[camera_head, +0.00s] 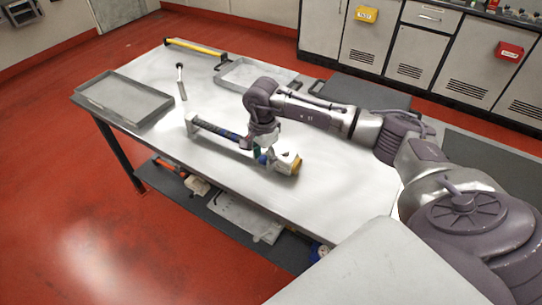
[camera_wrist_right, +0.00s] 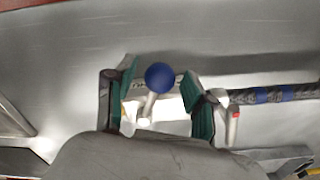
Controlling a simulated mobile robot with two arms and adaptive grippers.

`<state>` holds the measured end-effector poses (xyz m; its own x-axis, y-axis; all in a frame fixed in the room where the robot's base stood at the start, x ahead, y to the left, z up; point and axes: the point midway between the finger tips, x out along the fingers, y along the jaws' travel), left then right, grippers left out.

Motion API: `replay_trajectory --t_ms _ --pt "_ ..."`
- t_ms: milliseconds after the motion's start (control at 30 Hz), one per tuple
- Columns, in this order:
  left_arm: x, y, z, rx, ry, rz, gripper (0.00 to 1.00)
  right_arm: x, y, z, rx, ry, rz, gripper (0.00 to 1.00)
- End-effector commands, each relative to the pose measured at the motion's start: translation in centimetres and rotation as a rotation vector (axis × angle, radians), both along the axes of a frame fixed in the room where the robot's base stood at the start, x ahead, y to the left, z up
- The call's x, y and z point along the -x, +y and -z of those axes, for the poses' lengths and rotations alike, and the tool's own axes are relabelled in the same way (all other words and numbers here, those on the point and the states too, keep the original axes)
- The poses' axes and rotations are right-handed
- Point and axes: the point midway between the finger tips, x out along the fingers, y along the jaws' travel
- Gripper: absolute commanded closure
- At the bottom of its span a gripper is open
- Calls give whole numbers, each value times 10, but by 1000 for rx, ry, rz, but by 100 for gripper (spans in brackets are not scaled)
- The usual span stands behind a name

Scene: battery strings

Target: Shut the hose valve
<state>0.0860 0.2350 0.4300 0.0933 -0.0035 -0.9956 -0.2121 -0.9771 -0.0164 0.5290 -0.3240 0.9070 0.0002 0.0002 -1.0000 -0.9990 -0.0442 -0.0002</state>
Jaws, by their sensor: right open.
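The hose valve's lever has a blue ball knob (camera_wrist_right: 161,77) on a short pale stem (camera_wrist_right: 150,104), seen in the right wrist view. The knob sits between the two green-padded fingers of my right gripper (camera_wrist_right: 158,92), with gaps visible on both sides. The fingers are open. In the head view, the right gripper (camera_head: 262,150) is low over the table by the valve and hides much of it. A dark hose with blue bands (camera_head: 215,129) runs left from there; it also shows in the wrist view (camera_wrist_right: 272,95). My left gripper is not in view.
The valve is on a metal table (camera_head: 250,200). A white block with a yellow end (camera_head: 288,162) is right of the gripper. A grey tray (camera_head: 124,99) lies at the left, another tray (camera_head: 250,75) behind. The front right of the tabletop is clear.

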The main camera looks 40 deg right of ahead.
Motion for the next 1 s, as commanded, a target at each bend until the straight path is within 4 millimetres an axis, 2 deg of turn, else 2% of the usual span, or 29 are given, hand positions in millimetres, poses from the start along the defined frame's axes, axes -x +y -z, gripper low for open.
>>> replay_trajectory --t_ms 33,367,567,1000 --pt "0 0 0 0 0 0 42 0 0 0 0 0 0 46" --pt "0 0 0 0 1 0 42 0 0 0 0 0 0 100" --pt "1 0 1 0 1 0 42 2 -1 0 1 0 -24 100" --pt "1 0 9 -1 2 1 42 17 -3 0 1 1 -201 100"
